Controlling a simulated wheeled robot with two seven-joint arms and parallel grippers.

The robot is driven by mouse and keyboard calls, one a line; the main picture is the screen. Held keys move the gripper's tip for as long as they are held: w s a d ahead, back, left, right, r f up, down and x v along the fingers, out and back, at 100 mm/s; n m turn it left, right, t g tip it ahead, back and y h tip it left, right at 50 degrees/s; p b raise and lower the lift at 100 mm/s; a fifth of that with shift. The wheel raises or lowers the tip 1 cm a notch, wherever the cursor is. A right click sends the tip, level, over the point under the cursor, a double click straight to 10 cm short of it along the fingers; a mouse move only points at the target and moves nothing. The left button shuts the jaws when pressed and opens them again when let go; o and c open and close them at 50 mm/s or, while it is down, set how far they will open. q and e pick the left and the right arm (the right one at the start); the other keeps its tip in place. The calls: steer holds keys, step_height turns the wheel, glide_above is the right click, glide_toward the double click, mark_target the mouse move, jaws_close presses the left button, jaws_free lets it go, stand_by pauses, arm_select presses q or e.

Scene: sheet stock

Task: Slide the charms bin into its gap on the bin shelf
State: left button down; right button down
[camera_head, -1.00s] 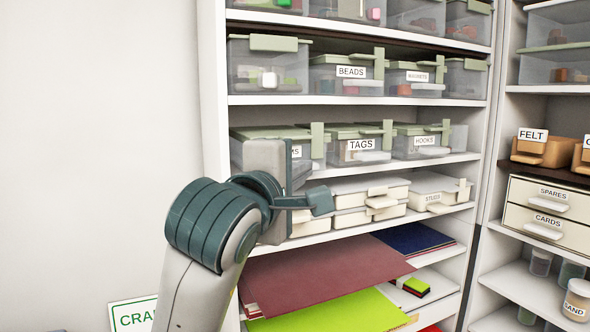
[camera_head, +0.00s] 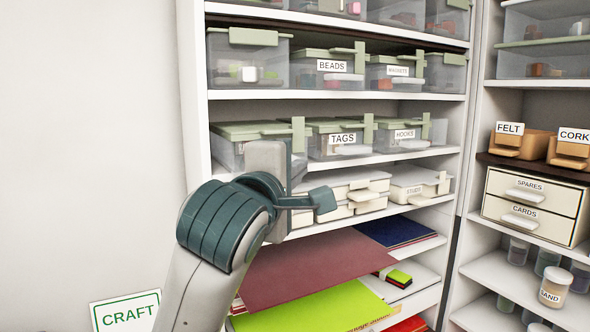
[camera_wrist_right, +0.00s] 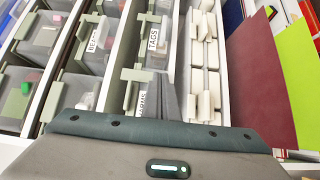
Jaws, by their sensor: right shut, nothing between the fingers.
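The charms bin (camera_head: 255,131), clear with a green lid and upright green tab, sits at the left end of the middle shelf row, left of the tags bin (camera_head: 338,140). My left gripper is out of view.
The hooks bin (camera_head: 405,137) stands right of the tags. Cream boxes (camera_head: 410,185) fill the shelf below, then a maroon sheet (camera_head: 320,262) juts forward. The beads bin (camera_head: 325,72) is above. The left upright (camera_head: 194,100) borders the row. Open room lies in front.

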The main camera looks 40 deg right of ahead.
steer(key=shift+w, duration=0.2)
steer(key=w, duration=0.2)
steer(key=w+d, duration=0.1)
steer(key=w, duration=0.1)
steer(key=shift+w+d, duration=0.1)
steer(key=shift+w, duration=0.2)
stand_by(1.1)
steer(key=shift+s, duration=0.1)
steer(key=shift+s+a, duration=0.25)
steer(key=shift+s, duration=0.65)
steer(key=shift+s+a, duration=0.25)
steer(key=shift+s, duration=0.65)
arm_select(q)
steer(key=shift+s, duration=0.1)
